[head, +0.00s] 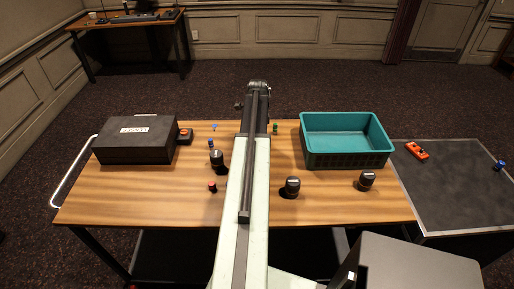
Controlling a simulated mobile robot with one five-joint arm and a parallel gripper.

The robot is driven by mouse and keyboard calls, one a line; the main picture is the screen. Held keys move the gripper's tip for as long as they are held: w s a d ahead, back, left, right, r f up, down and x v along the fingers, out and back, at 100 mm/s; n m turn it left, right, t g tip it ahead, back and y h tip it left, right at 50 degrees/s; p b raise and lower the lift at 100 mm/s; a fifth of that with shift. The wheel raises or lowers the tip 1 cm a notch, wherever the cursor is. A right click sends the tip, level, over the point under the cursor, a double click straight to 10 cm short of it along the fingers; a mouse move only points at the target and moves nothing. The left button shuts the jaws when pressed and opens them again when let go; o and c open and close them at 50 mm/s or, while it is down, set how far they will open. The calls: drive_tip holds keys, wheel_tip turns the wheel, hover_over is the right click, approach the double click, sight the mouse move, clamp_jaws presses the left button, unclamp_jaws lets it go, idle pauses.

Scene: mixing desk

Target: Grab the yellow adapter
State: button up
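I cannot make out a yellow adapter in the head view. My arm runs up the middle of the picture over the wooden desk (130,205) and covers a strip of it. The arm's dark far end shows past the desk's back edge. I cannot make out gripper fingers there; they are hidden or out of sight.
A black case (135,149) and an orange-topped box (184,135) stand left. Black cylinders (292,188) (367,180) (216,160) and a red-topped piece (212,187) stand on the desk. A teal crate (346,158) is right. A dark side table (450,205) holds an orange device (416,150).

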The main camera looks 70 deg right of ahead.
drive_tip(key=shift+f, duration=0.35)
clamp_jaws()
drive_tip(key=shift+r, duration=0.1)
drive_tip(key=shift+r+p, duration=0.55)
drive_tip(key=shift+p, duration=0.25)
wheel_tip(320, 180, up, 3)
drive_tip(key=p, duration=0.3)
drive_tip(key=shift+r, duration=0.1)
drive_tip(key=s+a, duration=0.1)
drive_tip(key=a, duration=0.4)
drive_tip(key=s+a, duration=0.2)
drive_tip(key=a, duration=0.3)
drive_tip(key=s+a, duration=0.2)
drive_tip(key=a, duration=0.3)
drive_tip(key=shift+a+r+p, duration=0.1)
drive_tip(key=shift+r+p, duration=0.15)
drive_tip(key=shift+p, duration=0.1)
